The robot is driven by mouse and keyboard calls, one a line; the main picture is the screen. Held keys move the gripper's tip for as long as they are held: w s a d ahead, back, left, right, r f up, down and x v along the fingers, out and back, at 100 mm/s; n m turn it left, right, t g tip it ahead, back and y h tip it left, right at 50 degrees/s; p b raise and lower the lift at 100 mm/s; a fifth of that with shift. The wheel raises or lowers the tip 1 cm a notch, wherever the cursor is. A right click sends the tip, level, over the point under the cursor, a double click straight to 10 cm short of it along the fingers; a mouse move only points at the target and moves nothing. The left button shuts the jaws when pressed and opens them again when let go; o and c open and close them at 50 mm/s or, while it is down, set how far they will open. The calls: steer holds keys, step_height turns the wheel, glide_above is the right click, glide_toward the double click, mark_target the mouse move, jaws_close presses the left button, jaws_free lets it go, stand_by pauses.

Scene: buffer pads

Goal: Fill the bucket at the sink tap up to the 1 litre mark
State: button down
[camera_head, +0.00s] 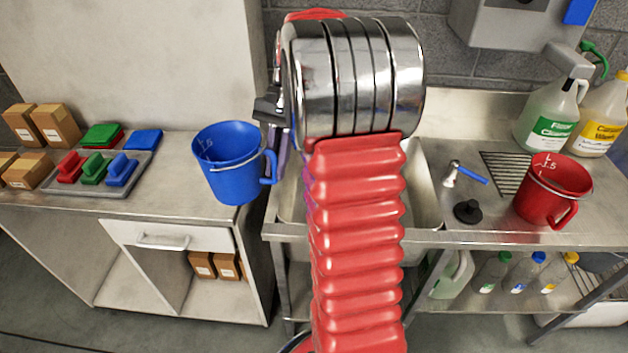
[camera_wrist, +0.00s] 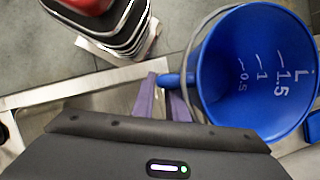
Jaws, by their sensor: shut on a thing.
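In the wrist view the bucket (camera_wrist: 235,60) shows white marks 0.5, 1 and 1.5 L inside; I see no clear water line. My gripper's purple fingers (camera_wrist: 164,98) are shut on the side grip. In the head view my gripper (camera_head: 284,140) is partly hidden by my arm. The steel sink (camera_head: 425,205) lies behind and right of my arm, mostly covered. I cannot make out the tap.
A red bucket (camera_head: 553,190), a black plunger-like piece (camera_head: 467,211) and a small white-and-blue tool (camera_head: 465,173) are on the right drainboard. Jugs (camera_head: 548,117) stand at the back. The left counter holds a tray of coloured pads (camera_head: 92,180) and boxes (camera_head: 52,124).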

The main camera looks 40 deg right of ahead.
steer(key=s+d+f+m+t+h, duration=0.1)
steer(key=s+d+m+t+h, duration=0.1)
steer(key=m, duration=1)
steer(key=s+d+f+m+t+h, duration=0.1)
steer(key=s+d+m+t+h, duration=0.1)
steer(key=s+m, duration=0.4)
steer(key=shift+s+m+t+h, duration=0.15)
steer(key=shift+m+t+h, duration=0.65)
steer(key=shift+m, duration=2.1)
steer(key=shift+d+f, duration=0.1)
steer(key=w+d, duration=0.5)
steer(key=d, duration=0.8)
steer(key=shift+d, duration=0.35)
stand_by(1.6)
